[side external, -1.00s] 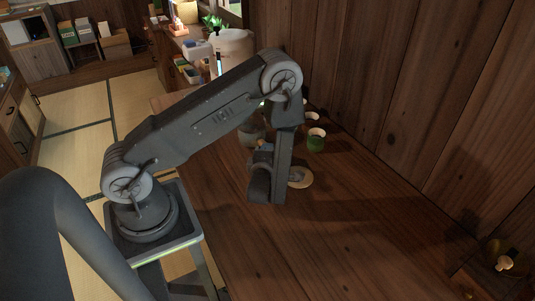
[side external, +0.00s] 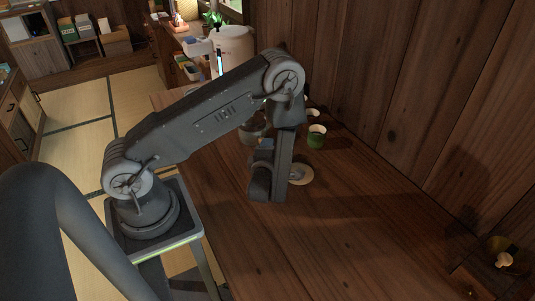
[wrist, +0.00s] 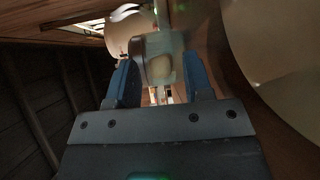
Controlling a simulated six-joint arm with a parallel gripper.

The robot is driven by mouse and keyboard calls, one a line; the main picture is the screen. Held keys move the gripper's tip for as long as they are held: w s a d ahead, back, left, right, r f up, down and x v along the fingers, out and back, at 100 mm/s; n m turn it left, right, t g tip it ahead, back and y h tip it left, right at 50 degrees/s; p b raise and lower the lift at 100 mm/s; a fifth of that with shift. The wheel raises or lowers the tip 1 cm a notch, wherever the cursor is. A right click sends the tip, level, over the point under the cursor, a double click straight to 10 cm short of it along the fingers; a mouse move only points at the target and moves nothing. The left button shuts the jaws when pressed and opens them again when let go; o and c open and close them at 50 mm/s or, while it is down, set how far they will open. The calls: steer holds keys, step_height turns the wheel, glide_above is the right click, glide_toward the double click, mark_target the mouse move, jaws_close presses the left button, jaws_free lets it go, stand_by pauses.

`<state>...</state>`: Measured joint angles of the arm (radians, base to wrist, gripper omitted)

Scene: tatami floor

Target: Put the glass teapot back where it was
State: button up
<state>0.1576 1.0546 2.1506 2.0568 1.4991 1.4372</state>
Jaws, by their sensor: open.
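My gripper (wrist: 160,85) is open in the wrist view, its two blue fingers spread. A translucent, pale part (wrist: 160,62) shows between the fingers; it may belong to the glass teapot, but I cannot tell whether the fingers touch it. In the side view my gripper (side external: 264,143) is low over the table, beside a grey, glassy-looking vessel (side external: 253,130) that may be the teapot. My arm hides part of this vessel. A round, light wooden coaster (side external: 306,179) with a small grey thing on it lies just right of my gripper.
A green cup (side external: 316,138) and a paler cup (side external: 312,115) stand near the wooden wall. A dark bowl (side external: 518,264) is at the far right. The front of the wooden table (side external: 330,245) is clear.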

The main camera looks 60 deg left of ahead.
steer(key=shift+r, duration=0.15)
steer(key=v, duration=1.1)
steer(key=shift+s+d, duration=0.2)
steer(key=shift+d, duration=0.15)
steer(key=s+r+n+g+h, duration=0.2)
steer(key=s+r+n+g, duration=0.3)
steer(key=n, duration=0.7)
steer(key=s+r+n+g+h, duration=0.1)
steer(key=s+r+n+g, duration=0.1)
steer(key=r+n+g, duration=0.75)
steer(key=d+r+n+t+h, duration=0.3)
steer(key=r+n+t+h, duration=0.2)
steer(key=n, duration=0.5)
steer(key=s+d+r+n+t+h, duration=0.1)
steer(key=d+r+n+t+h, duration=0.3)
steer(key=n, duration=0.7)
step_height(320, 180, up, 3)
steer(key=shift+s+d+f+t+h, duration=0.25)
steer(key=shift+t+h, duration=0.2)
steer(key=shift+h, duration=0.25)
